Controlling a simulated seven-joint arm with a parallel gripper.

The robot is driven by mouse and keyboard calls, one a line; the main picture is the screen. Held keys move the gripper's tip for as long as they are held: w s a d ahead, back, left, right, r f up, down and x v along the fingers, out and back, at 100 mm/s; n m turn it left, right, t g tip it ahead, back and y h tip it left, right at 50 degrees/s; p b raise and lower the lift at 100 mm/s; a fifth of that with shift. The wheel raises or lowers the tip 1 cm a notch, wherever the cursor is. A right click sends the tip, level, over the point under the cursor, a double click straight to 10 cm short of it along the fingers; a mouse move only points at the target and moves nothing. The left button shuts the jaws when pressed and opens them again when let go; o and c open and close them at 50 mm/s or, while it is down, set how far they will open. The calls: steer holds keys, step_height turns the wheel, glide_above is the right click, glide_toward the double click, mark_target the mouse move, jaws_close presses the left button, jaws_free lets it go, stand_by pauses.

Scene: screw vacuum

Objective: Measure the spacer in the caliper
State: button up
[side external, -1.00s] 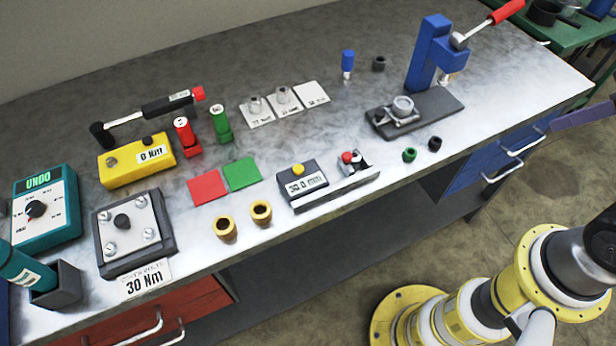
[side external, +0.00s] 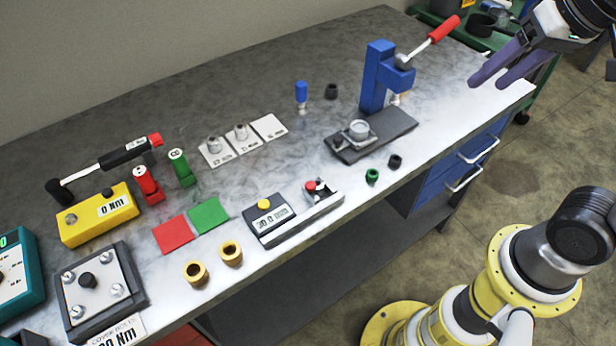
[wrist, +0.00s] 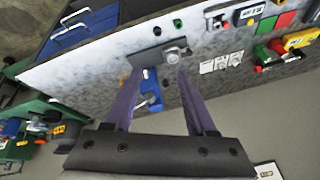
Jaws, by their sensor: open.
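The caliper (side external: 270,220) is a dark grey box with a yellow button and a white number display, at the bench's front edge. A rail with a red knob (side external: 310,186) runs to its right; I cannot tell whether anything sits between its jaws. Grey metal cylinders, likely spacers, stand on two of the white cards: one on the left card (side external: 213,145), one on the middle card (side external: 241,131). The right card (side external: 268,127) is bare. My gripper (side external: 490,83) is open and empty, high at the right, far from both. Its purple fingers show in the wrist view (wrist: 160,72).
A blue lever press (side external: 380,78) stands at the right, with a dark plate (side external: 395,130) holding a metal ring part (side external: 358,131) before it. Small green and black rings and two brass bushings (side external: 231,252) lie along the front. Red and green squares lie left of the caliper.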

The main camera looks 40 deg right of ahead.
steer(key=w+a+r+m+g, duration=0.1)
steer(key=w+a+g, duration=0.1)
steer(key=w+a, duration=0.5)
steer(key=n+g, duration=0.2)
steer(key=g, duration=0.1)
glide_above(310, 185)
step_height(310, 185, down, 11)
step_height(310, 185, down, 13)
steer(key=shift+f, duration=0.1)
jaws_close()
stand_by(0.6)
